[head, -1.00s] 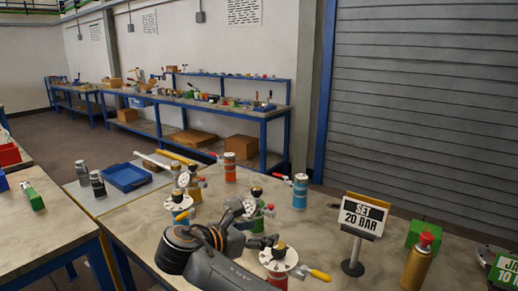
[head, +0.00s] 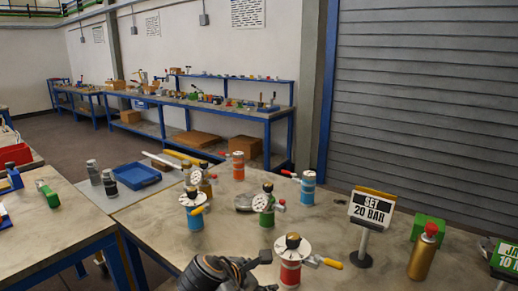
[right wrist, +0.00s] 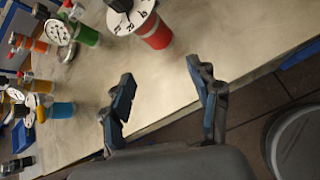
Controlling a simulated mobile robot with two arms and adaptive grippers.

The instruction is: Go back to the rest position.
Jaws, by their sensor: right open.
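My right gripper (head: 262,273) is at the bottom edge of the head view, left of the red vessel (head: 290,274) with its white dial flange and yellow handle. In the right wrist view its two fingers (right wrist: 162,100) are apart with nothing between them; the red vessel (right wrist: 153,32) stands beyond them, clear of the fingertips. A green vessel (head: 267,219) and a blue vessel (head: 194,220), both with white dial flanges, stand on the bench farther back. A yellow vessel (head: 206,188) is partly hidden behind the blue one. My left gripper is not in view.
An orange vessel (head: 238,168) and another blue vessel (head: 307,189) stand at the back. At right are a "SET 20 BAR" sign (head: 370,212), a green box (head: 428,230) and a gold canister (head: 422,257). The bench edge and floor show in the right wrist view.

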